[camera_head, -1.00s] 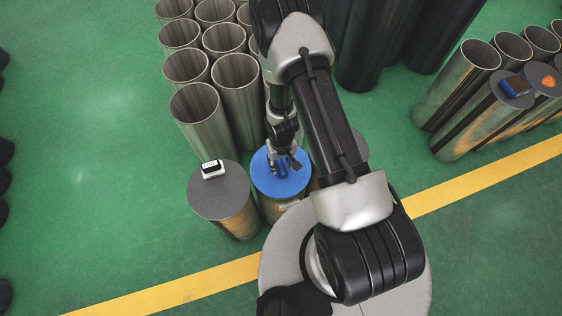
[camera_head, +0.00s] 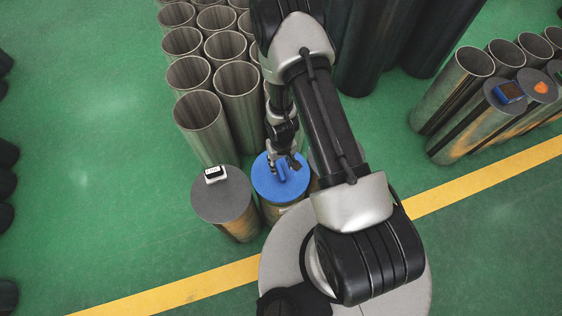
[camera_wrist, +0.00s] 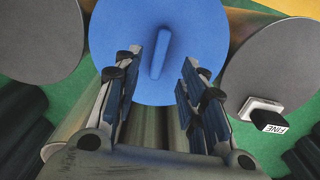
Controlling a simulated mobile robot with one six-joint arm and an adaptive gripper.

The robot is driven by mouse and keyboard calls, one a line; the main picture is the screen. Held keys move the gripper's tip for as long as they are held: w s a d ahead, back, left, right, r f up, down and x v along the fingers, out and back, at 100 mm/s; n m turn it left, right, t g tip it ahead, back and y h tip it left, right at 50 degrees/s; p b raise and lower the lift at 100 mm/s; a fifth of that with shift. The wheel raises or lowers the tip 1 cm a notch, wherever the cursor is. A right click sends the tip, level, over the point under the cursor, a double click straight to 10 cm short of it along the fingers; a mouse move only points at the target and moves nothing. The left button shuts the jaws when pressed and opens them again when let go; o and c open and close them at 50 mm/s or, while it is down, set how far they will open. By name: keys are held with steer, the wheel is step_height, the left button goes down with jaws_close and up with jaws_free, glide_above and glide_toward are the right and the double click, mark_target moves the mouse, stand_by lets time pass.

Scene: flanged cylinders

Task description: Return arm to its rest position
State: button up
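My gripper (camera_head: 283,160) hangs over the blue flange cap (camera_head: 268,187) on a cylinder beside my base. In the wrist view the gripper (camera_wrist: 165,75) is open, with its two finger pairs apart and nothing between them. The blue cap (camera_wrist: 115,32) has a raised blue bar (camera_wrist: 160,52) that shows beyond and between the fingertips. The bar also shows in the head view (camera_head: 283,172), just below the gripper. My arm is bent out and down from my base. I cannot tell the exact height of the fingers above the cap.
A grey-capped cylinder (camera_head: 222,197) with a small black and white block (camera_head: 214,174) stands left of the blue one. Open tubes (camera_head: 200,112) stand behind. More cylinders (camera_head: 455,88) are at right, one bearing a blue device (camera_head: 508,93).

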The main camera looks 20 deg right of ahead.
stand_by(0.3)
steer(key=w+d+r+t, duration=0.1)
steer(key=w+r+t, duration=0.2)
steer(key=r, duration=2.8)
steer(key=s+a+r+t, duration=0.1)
steer(key=s+r, duration=1.6)
steer(key=shift+s+r+t, duration=0.2)
steer(key=shift+s+t, duration=0.1)
steer(key=shift+t, duration=0.1)
